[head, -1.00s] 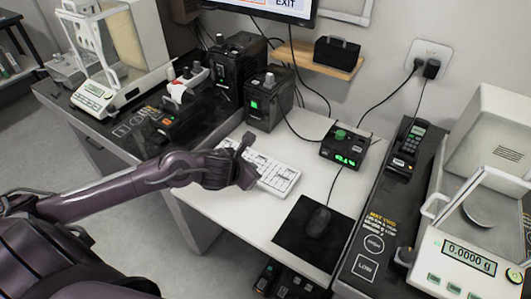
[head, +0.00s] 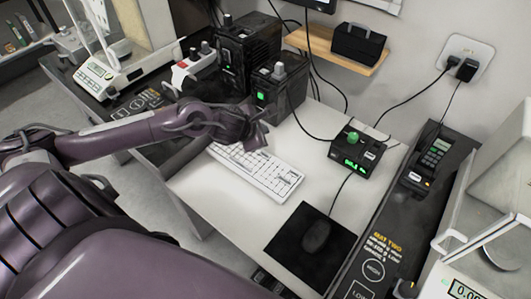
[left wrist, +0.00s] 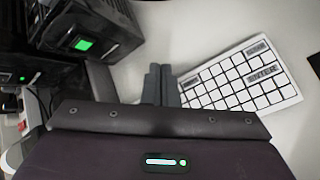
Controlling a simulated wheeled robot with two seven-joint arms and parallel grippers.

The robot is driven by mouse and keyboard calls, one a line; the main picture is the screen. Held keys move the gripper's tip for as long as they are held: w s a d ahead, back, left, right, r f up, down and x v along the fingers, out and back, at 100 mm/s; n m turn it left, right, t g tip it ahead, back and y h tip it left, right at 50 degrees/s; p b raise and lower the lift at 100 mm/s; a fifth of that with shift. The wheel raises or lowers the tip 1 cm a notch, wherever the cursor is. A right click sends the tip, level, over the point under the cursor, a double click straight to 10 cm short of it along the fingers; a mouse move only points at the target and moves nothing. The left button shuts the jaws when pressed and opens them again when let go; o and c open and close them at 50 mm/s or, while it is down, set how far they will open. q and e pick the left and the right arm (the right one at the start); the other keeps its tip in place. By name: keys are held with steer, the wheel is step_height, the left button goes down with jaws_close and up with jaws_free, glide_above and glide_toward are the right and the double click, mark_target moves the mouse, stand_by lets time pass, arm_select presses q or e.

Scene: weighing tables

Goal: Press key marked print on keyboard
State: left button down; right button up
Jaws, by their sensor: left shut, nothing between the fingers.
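The white keyboard (head: 262,172) lies on the light table in the head view, partly hidden at its far left end by my left arm. My left gripper (head: 262,128) is above the back edge of the keyboard in the head view. In the left wrist view its fingers (left wrist: 160,84) are together and empty, beside the keyboard's left end. My right gripper is not in view.
Two black boxes with green lights (head: 278,92) stand behind the gripper. A small black device with a green knob (head: 357,151) sits right of the keyboard. A mouse (head: 316,237) rests on a black pad (head: 290,246). Cables run across the table's back.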

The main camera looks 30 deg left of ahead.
arm_select(q)
step_height(320, 180, down, 3)
steer(key=b, duration=0.7)
glide_above(263, 159)
step_height(263, 159, down, 5)
steer(key=shift+a+f, duration=0.1)
steer(key=shift+f, duration=0.25)
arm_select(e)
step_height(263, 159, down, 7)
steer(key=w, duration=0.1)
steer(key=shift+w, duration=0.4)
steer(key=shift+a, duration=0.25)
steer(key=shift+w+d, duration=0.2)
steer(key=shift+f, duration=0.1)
arm_select(q)
steer(key=shift+f+b, duration=0.4)
steer(key=shift+b, duration=0.3)
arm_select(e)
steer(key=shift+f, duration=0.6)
arm_select(q)
steer(key=shift+f, duration=0.15)
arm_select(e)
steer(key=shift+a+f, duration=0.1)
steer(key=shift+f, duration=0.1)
